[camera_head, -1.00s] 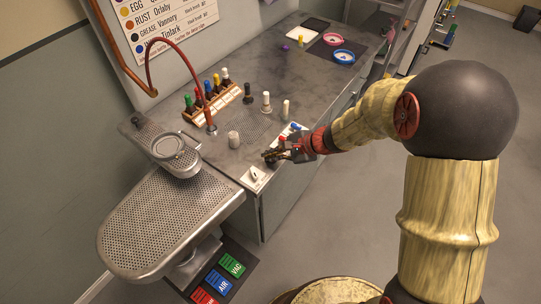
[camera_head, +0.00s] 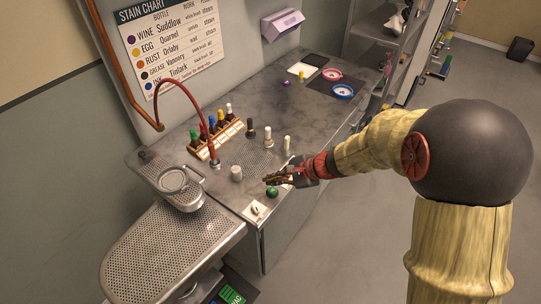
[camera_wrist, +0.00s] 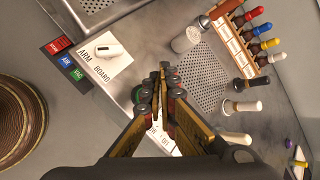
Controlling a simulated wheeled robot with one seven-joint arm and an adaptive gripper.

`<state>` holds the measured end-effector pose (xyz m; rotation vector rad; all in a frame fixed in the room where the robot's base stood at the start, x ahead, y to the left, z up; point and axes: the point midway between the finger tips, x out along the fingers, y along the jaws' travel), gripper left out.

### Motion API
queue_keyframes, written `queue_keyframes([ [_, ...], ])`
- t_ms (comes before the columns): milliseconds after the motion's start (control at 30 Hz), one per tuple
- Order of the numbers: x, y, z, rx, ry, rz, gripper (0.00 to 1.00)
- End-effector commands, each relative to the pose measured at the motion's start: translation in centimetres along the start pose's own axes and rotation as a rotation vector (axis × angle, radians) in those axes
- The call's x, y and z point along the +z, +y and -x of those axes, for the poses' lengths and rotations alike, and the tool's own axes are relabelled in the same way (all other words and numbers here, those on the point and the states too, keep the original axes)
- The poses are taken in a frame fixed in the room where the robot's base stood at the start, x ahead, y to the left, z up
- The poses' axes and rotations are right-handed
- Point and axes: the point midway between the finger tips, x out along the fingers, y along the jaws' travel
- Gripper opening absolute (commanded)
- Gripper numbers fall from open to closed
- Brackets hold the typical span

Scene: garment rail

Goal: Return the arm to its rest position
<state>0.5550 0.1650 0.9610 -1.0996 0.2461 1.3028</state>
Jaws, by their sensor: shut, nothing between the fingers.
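My gripper (camera_head: 270,179) is shut with nothing between its fingers. In the head view it hangs over the front edge of the metal counter (camera_head: 225,190), reaching in from the right. A green knob (camera_head: 272,192) sits just below and beside the fingertips. In the wrist view the closed fingers (camera_wrist: 163,72) point toward the counter, beside the white "ARM BOARD" label with its white switch (camera_wrist: 110,50). My fingers and wrist hide part of the control strip. I cannot tell whether the fingers touch anything.
A rack of coloured-cap bottles (camera_head: 220,133) stands at the back left, with several separate bottles nearby. The perforated arm board (camera_head: 165,255) juts out at the left. A pink ring (camera_head: 331,74) and a blue ring (camera_head: 343,91) lie at the back right.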

Motion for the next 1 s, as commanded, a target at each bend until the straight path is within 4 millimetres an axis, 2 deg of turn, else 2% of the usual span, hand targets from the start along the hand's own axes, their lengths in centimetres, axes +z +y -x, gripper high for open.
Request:
queue_keyframes([
  [233,0.2,0.5,0.0,0.017,-0.009,0.029,0.00],
  [367,0.7,4.0,0.1,0.116,-0.027,0.119,0.00],
  [467,1.6,7.0,1.8,0.210,-0.040,0.247,0.00],
  [567,2.9,9.4,4.8,0.298,-0.039,0.409,0.00],
  [700,4.2,12.0,10.6,0.415,0.001,0.668,0.00],
  [800,4.7,13.5,14.9,0.491,0.056,0.843,0.00],
  [1000,5.0,15.2,23.0,0.602,0.218,1.125,0.00],
])
